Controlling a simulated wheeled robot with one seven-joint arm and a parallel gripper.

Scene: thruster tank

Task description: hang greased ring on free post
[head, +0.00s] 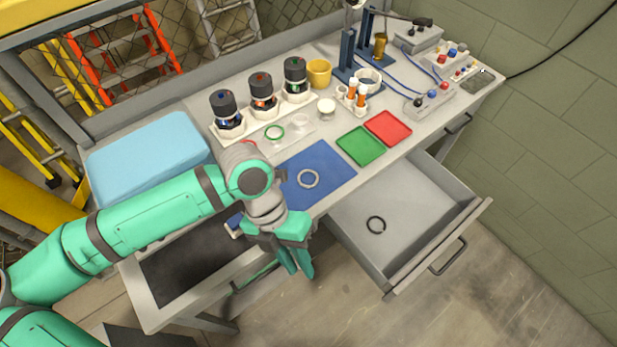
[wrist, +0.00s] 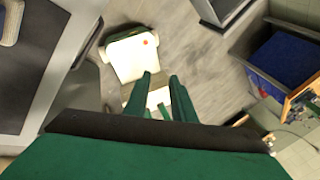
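A pale ring (head: 308,179) lies flat on the blue mat (head: 328,160). I cannot tell which ring is greased. Blue uprights (head: 347,55) stand at the back of the bench; I cannot tell which post is free. My gripper (head: 302,276) points down in front of the bench edge, left of the drawer. In the wrist view its fingers (wrist: 162,78) are apart with nothing between them.
Three black-capped units (head: 263,92) stand in white holders near a yellow cup (head: 319,73). A green tray (head: 359,146) and a red tray (head: 388,128) lie right of the mat. A light-blue box (head: 148,155) fills the left end. The open drawer juts out from the front.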

